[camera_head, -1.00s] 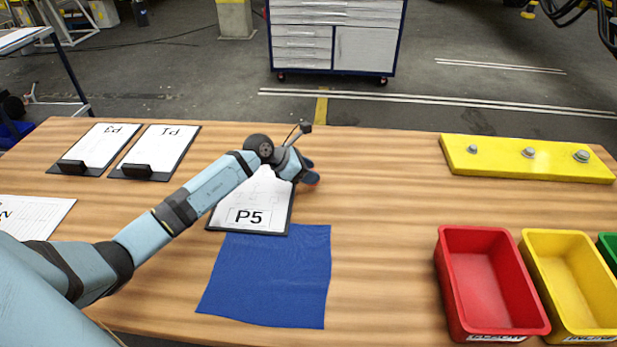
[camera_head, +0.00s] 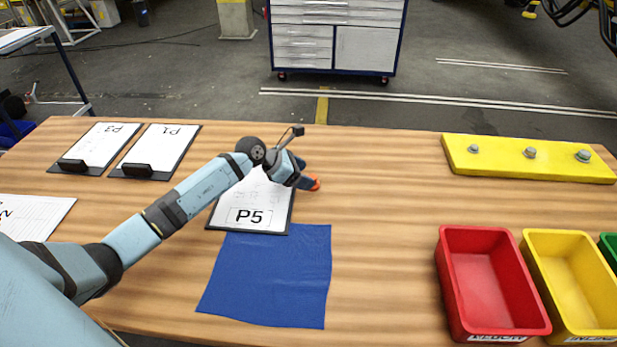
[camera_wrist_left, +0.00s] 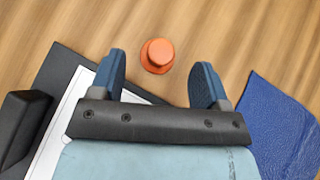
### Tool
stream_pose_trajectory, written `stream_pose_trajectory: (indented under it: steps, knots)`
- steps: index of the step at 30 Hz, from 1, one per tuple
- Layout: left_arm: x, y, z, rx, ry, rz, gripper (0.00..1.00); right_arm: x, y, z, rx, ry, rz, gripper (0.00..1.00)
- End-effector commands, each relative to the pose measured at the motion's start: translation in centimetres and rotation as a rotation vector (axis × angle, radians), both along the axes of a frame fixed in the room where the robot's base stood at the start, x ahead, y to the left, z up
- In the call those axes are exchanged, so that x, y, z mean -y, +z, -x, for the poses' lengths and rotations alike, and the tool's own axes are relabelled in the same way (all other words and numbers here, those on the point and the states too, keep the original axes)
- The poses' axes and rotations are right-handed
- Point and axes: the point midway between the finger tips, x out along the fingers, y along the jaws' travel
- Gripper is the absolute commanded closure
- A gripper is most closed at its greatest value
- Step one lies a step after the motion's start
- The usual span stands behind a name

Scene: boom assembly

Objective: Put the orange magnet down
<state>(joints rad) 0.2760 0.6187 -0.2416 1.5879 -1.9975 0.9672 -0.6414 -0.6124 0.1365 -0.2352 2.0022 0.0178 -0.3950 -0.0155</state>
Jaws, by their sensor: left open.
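The orange magnet (camera_head: 314,183) rests on the wooden table just right of the P5 clipboard (camera_head: 250,216). In the left wrist view the magnet (camera_wrist_left: 157,56) is a round orange piece with a raised knob, standing on the wood beyond and between my fingertips. My left gripper (camera_head: 310,174) is beside the magnet, above the clipboard's right edge. In the left wrist view its two blue fingers (camera_wrist_left: 160,75) are spread apart, with nothing between them. My right gripper is in neither view.
A blue cloth (camera_head: 268,280) lies in front of the clipboard. Red (camera_head: 491,325) and yellow (camera_head: 570,290) bins stand at the right. A yellow bar with bolts (camera_head: 555,168) lies behind them. The table's middle is clear.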

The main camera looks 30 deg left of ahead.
Motion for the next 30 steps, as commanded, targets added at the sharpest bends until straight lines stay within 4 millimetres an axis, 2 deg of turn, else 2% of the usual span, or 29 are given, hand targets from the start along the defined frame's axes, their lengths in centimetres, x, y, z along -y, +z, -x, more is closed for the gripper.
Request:
stream_pose_trajectory:
  steps: [6, 12, 18, 30]
  knots:
    - [-2.6, 3.0, 2.9, 0.001, -0.001, -0.005, 0.3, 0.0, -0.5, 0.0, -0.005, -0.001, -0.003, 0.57]
    - [-4.2, 5.0, 4.6, -0.001, 0.0, -0.002, 0.3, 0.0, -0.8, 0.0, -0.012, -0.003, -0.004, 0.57]
    - [-4.7, 5.9, 5.3, 0.0, 0.0, 0.0, 0.3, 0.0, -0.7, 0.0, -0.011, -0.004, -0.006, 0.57]
    - [-4.7, 5.9, 5.3, 0.0, 0.0, 0.0, 0.3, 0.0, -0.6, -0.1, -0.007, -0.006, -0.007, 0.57]
